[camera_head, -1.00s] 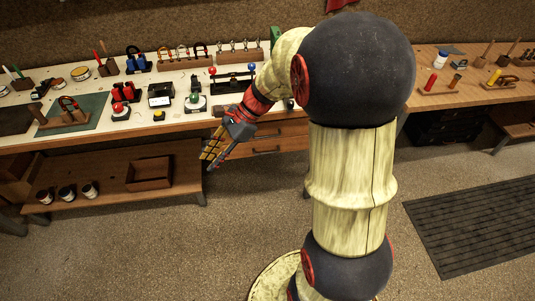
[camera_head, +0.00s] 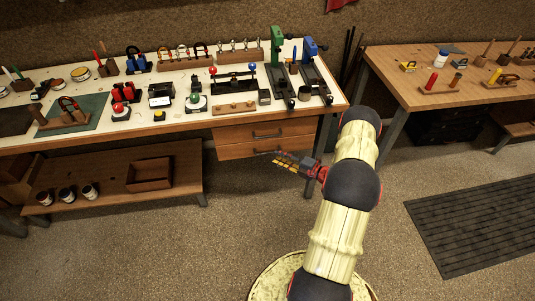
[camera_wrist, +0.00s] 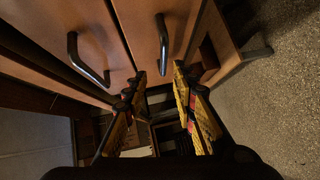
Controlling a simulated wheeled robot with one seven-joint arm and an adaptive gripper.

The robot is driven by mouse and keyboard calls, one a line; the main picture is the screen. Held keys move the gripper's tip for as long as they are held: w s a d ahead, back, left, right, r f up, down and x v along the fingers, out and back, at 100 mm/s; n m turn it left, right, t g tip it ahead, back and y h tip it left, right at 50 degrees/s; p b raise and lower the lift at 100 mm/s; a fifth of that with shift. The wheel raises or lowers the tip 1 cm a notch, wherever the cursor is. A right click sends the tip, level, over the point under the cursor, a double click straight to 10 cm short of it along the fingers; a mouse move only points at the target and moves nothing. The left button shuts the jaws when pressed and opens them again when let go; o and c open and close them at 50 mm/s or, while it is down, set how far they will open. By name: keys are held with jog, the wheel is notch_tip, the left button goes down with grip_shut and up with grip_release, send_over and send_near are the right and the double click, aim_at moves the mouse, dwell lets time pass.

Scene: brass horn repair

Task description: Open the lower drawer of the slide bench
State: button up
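The slide bench (camera_head: 222,119) has two wooden drawers under its right end, both looking shut. The upper drawer (camera_head: 235,133) has a dark bar handle. The lower drawer (camera_head: 234,152) is just below it; it also shows in the wrist view (camera_wrist: 137,25), with its dark handle (camera_wrist: 162,45). The upper drawer's handle (camera_wrist: 86,62) shows to the left there. My gripper (camera_head: 279,161) is in front of the lower drawer. In the wrist view my gripper (camera_wrist: 159,70) is open and empty, its fingertips on either side of the lower handle in the picture, seemingly short of it.
The bench top holds several tools and fixtures. A low shelf (camera_head: 110,176) with a wooden box (camera_head: 149,172) and several cups stands to the left. A second bench (camera_head: 425,95) is at the right. The floor (camera_head: 425,175) between is clear.

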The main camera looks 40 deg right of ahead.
aim_at(267, 153)
jog(key=shift+m, duration=0.3)
jog(key=x, duration=0.2)
jog(key=b+x, duration=0.1)
jog(key=x, duration=0.2)
jog(key=b+x, duration=0.1)
jog(key=x, duration=0.1)
jog(key=shift+w+d+f, duration=0.2)
jog(key=shift+f, duration=0.2)
jog(key=shift+c, duration=1.2)
jog(key=c, duration=0.4)
grip_shut()
